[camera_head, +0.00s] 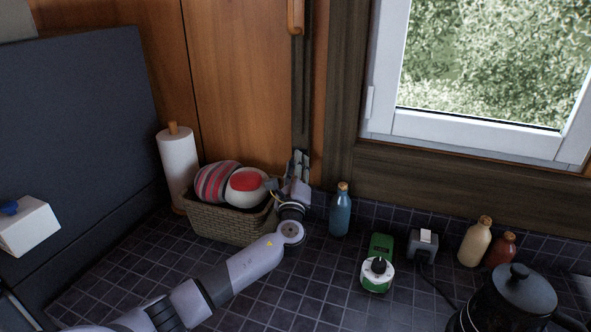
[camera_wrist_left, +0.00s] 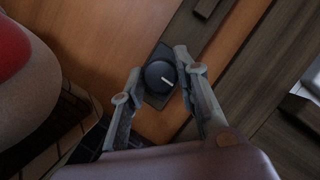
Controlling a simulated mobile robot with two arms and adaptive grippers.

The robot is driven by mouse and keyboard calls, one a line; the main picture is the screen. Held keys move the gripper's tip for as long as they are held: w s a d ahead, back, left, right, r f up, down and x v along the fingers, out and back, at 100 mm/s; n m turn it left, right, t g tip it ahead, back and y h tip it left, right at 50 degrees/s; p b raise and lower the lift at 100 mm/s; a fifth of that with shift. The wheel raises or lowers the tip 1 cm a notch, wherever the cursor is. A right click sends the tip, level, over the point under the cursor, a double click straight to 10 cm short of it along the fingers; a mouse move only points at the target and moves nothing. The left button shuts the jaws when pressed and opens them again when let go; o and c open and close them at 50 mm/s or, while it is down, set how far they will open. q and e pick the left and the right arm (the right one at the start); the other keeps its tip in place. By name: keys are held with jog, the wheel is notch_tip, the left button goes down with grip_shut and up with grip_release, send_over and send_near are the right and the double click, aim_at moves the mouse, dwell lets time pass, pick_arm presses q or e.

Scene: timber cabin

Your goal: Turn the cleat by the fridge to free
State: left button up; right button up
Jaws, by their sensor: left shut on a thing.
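The cleat (camera_wrist_left: 157,79) shows in the left wrist view as a round black knob with a short white mark, on a dark plate against the wooden wall. The mark points to the lower right of that picture. My left gripper (camera_wrist_left: 159,71) has one finger on each side of the knob and is shut on it. In the head view my left gripper (camera_head: 299,163) reaches up to the foot of a dark vertical strip (camera_head: 302,85), and it hides the cleat there. The dark fridge (camera_head: 85,110) stands at the left. My right gripper is not in view.
A wicker basket (camera_head: 222,224) with striped and red-white items stands beside my left forearm, near a paper roll (camera_head: 178,160). A blue bottle (camera_head: 340,214), a green-white device (camera_head: 378,272), other bottles and a dark kettle (camera_head: 515,300) stand to the right on the tiled counter.

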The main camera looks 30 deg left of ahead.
pick_arm(q)
jog(key=shift+f, duration=0.15)
jog(key=o, duration=1.2)
jog(key=shift+c, duration=0.2)
jog(key=v, duration=1.2)
